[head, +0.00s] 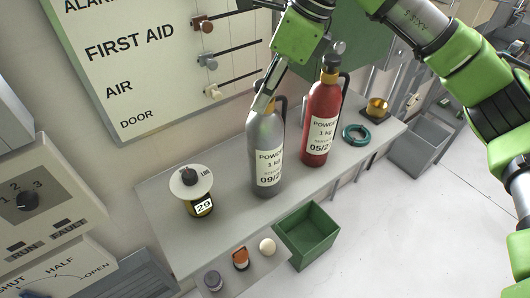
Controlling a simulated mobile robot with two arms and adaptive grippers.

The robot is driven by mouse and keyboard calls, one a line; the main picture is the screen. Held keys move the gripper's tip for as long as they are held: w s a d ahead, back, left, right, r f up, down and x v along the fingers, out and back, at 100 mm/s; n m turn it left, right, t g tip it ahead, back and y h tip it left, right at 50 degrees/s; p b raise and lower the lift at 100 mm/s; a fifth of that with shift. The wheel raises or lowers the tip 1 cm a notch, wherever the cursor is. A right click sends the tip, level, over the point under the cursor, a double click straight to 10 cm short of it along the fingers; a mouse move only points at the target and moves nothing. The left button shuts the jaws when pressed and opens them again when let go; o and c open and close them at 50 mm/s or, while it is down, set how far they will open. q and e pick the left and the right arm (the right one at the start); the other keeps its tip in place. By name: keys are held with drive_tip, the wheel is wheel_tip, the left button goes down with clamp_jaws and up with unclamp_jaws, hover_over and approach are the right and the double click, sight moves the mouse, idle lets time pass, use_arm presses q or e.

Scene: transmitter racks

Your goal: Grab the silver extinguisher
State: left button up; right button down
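The silver extinguisher (266,150) stands upright on a grey shelf (160,215), with a label reading POWDER 1 kg and a black handle at its top. My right gripper (262,98), with a green body, reaches down from above to its neck. The fingers overlap the valve and hide part of it. I cannot tell whether they touch it, or whether they are open or closed around it. My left gripper is not in view.
A red extinguisher (320,115) stands close on the right. A teal ring (355,135) and a brass knob (377,107) lie beyond it. A green bin (307,236) is below, and a lever panel (150,100) behind.

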drive_tip(key=shift+r, duration=0.25)
drive_tip(key=shift+w, duration=0.15)
